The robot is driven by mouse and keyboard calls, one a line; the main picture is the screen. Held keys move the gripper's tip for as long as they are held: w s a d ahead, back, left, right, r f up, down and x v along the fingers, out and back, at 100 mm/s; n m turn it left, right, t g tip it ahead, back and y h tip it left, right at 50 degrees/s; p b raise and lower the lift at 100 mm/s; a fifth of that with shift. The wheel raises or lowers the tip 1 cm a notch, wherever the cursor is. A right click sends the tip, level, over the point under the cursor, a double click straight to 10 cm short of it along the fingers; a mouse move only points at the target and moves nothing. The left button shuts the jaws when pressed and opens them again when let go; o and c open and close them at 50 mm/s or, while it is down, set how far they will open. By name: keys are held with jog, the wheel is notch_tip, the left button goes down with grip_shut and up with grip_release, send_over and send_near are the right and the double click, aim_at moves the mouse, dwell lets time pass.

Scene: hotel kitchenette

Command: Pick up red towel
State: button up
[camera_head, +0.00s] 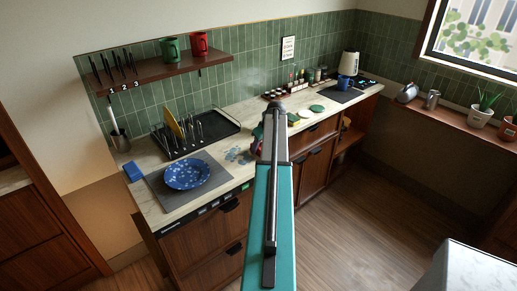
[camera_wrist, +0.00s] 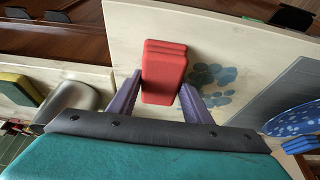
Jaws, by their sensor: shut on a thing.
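The red towel (camera_wrist: 163,68) is a folded, layered block in the middle of the wrist view. My gripper (camera_wrist: 161,84) has its two purple fingers against the towel's left and right sides, shut on it. The pale countertop (camera_wrist: 235,35) lies behind the towel; I cannot tell whether the towel touches it. In the head view my arm hides most of the gripper (camera_head: 257,134), and a bit of red towel (camera_head: 255,149) shows at its left side.
A blue-grey blotch (camera_head: 237,155) marks the counter beside the towel. To the left are a blue speckled plate (camera_head: 187,174) on a grey mat (camera_head: 160,195) and a dish rack (camera_head: 226,123). The floor (camera_head: 350,215) in front is clear.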

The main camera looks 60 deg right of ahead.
jog(key=shift+r, duration=0.15)
jog(key=shift+r+b, duration=0.85)
jog(key=shift+r, duration=0.25)
jog(key=s+a+r+b, duration=0.2)
jog(key=s+a+b, duration=0.3)
jog(key=s, duration=0.9)
jog(key=a, duration=0.3)
jog(key=shift+r+b, duration=0.35)
jog(key=shift+b, duration=0.05)
